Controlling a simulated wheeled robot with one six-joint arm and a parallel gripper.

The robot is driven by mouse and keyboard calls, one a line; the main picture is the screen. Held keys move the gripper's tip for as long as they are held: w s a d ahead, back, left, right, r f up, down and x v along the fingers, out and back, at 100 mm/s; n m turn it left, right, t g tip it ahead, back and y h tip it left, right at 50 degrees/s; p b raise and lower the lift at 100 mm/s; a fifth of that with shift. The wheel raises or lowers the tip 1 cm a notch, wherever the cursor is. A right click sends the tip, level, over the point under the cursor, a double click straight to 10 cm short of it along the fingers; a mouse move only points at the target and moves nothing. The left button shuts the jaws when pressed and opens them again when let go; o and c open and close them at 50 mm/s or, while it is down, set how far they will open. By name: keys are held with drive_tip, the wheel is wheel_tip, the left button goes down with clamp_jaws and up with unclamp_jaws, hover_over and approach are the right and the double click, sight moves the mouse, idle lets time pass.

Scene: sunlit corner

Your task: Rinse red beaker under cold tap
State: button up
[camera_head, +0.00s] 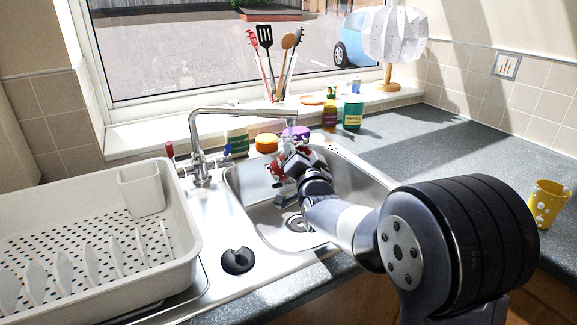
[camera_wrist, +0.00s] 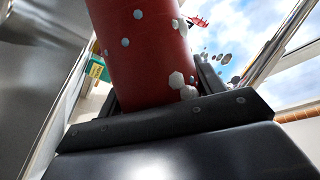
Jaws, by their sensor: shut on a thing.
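My gripper (camera_head: 290,165) is over the sink bowl (camera_head: 352,165), near and below the end of the tap spout (camera_head: 245,110). It is shut on the red beaker (camera_head: 278,169), which is mostly hidden by the gripper in the head view. In the wrist view the red beaker (camera_wrist: 145,50) stands between the jaws, with pale faceted blobs on and beside its wall. I cannot tell whether these are water drops or decoration. The tap has a red-marked handle (camera_head: 170,151) at left and a blue-marked handle (camera_head: 228,150) at right. No clear water stream shows.
A white dish rack (camera_head: 188,240) fills the left drainer. A black plug (camera_head: 237,261) lies on the sink's front ledge. Bottles, including a green one (camera_head: 352,113), and an orange-topped jar (camera_head: 266,143) stand behind the sink. A yellow beaker (camera_head: 547,203) stands on the right counter, mostly clear behind it.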

drive_tip(key=shift+s, duration=0.15)
drive_tip(key=shift+s+d+b, duration=0.15)
drive_tip(key=shift+s+b, duration=0.25)
drive_tip(key=shift+b, duration=0.05)
drive_tip(key=shift+w+d, duration=0.1)
drive_tip(key=shift+d, duration=0.05)
drive_tip(key=shift+w+d+b, duration=0.25)
drive_tip(key=shift+b, duration=0.25)
drive_tip(key=shift+s+a, duration=0.1)
drive_tip(key=shift+s+a+b, duration=0.25)
drive_tip(key=shift+a+b, duration=0.05)
drive_tip(key=shift+b, duration=0.1)
